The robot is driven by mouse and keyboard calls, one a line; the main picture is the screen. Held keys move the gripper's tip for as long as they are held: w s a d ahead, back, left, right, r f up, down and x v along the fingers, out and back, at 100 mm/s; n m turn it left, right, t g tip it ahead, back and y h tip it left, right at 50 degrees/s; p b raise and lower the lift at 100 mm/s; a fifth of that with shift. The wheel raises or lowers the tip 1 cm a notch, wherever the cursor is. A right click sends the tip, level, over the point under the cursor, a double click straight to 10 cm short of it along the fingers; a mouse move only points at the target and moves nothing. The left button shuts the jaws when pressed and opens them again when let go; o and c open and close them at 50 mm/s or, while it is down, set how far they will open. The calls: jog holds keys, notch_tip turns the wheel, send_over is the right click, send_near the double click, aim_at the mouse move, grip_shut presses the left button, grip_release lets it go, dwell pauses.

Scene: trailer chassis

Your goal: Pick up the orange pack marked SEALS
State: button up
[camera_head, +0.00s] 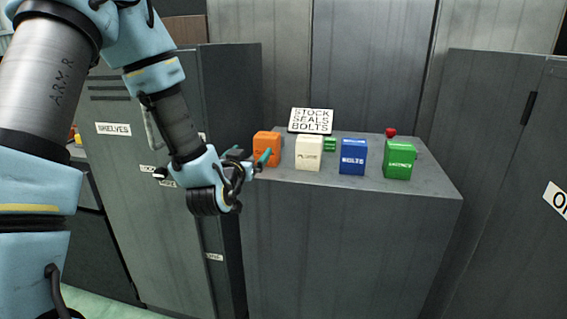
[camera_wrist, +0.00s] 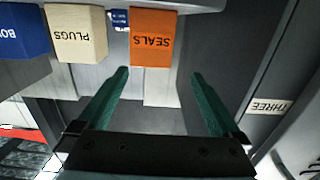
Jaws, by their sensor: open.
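The orange pack (camera_head: 265,143) stands upright at the left end of the grey cabinet top, partly behind my gripper's fingers in the head view. In the wrist view the orange pack (camera_wrist: 153,38) appears upside down and its label reads SEALS. My gripper (camera_head: 262,160) is at the left front of the cabinet, close to the pack. In the wrist view my gripper's two green fingers (camera_wrist: 158,75) are spread apart, with nothing between them. The pack lies beyond the fingertips, roughly in line with the gap. I cannot tell the exact distance.
To the right on the cabinet top (camera_head: 420,187) stand a white PLUGS pack (camera_head: 308,153), a blue BOLTS pack (camera_head: 352,157) and a green pack (camera_head: 399,160). Behind them are a sign (camera_head: 311,121), a smaller green item (camera_head: 329,144) and a red object (camera_head: 391,132). A tall cabinet (camera_head: 150,190) is at left.

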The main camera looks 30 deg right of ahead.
aim_at(267, 135)
jog(key=w+d, duration=0.1)
jog(key=d, duration=0.2)
jog(key=w+d+p, duration=0.1)
jog(key=shift+w+d+r, duration=0.1)
jog(key=shift+w+d, duration=0.05)
jog(key=shift+w, duration=0.2)
jog(key=shift+p+x, duration=0.75)
jog(key=shift+x, duration=2.35)
jog(key=shift+d, duration=0.1)
jog(key=shift+r, duration=0.1)
jog(key=c, duration=1.4)
